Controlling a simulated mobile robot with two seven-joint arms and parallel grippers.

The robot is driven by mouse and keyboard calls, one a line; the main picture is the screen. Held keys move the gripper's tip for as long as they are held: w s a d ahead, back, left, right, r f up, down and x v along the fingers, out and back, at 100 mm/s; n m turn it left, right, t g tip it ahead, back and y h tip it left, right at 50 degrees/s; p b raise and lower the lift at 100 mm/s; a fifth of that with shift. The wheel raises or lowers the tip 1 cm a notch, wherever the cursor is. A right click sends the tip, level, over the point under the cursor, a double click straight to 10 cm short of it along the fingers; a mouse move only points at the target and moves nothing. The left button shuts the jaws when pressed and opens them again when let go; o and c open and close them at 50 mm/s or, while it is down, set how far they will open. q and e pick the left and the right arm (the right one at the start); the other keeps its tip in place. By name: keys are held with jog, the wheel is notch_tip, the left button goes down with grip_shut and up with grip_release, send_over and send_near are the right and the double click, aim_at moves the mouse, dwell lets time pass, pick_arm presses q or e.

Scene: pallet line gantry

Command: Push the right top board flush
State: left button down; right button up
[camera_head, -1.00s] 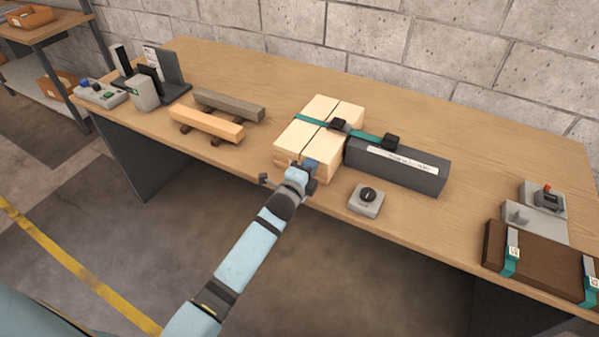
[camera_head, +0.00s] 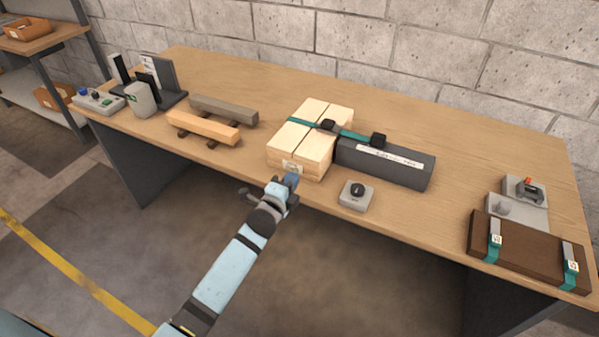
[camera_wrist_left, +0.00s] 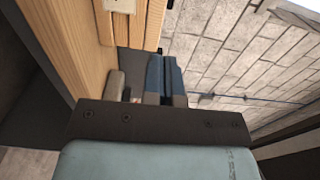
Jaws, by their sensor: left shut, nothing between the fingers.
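A small stack of pale boards (camera_head: 285,158) stands near the table's front edge. Its right top board (camera_head: 317,148) lies beside the left top board (camera_head: 287,137), a thin gap between them. Their front ends look about level, though a small offset is hard to tell. A green strap (camera_head: 302,121) crosses both. My left gripper (camera_head: 292,180) is shut and empty, just in front of and below the stack's front face, apparently clear of it. In the left wrist view its blue fingers (camera_wrist_left: 165,76) are together, with the stack (camera_wrist_left: 131,28) beyond. My right gripper is out of view.
A dark grey block (camera_head: 385,165) adjoins the stack's right side. A knob box (camera_head: 356,195) sits at the front edge, right of the gripper. Two wooden bars (camera_head: 203,127) lie left. A brown strapped case (camera_head: 527,254) is far right. The table behind is clear.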

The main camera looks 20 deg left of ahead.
pick_arm(q)
jog(key=s+a, duration=0.1)
jog(key=s, duration=0.5)
jog(key=shift+s+f, duration=0.25)
jog(key=shift+s, duration=0.1)
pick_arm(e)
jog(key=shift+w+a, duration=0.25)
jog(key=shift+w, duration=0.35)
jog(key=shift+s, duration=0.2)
pick_arm(q)
jog(key=s+d+f+n+g+h, duration=0.1)
jog(key=s+d+f+n+g, duration=0.15)
jog(key=s+n, duration=0.4)
jog(key=s+d+f+n+g, duration=0.2)
jog(key=s+f+n, duration=0.2)
jog(key=s, duration=0.5)
jog(key=s+d+f+n+g+h, duration=0.1)
jog(key=s+d+f+n+g, duration=0.2)
jog(key=s+n, duration=0.4)
notch_tip(320, 180, up, 12)
jog(key=a+m+p, duration=0.1)
jog(key=a+p, duration=0.1)
jog(key=p, duration=1.1)
jog(key=shift+s+p, duration=0.4)
jog(key=shift+s, duration=0.05)
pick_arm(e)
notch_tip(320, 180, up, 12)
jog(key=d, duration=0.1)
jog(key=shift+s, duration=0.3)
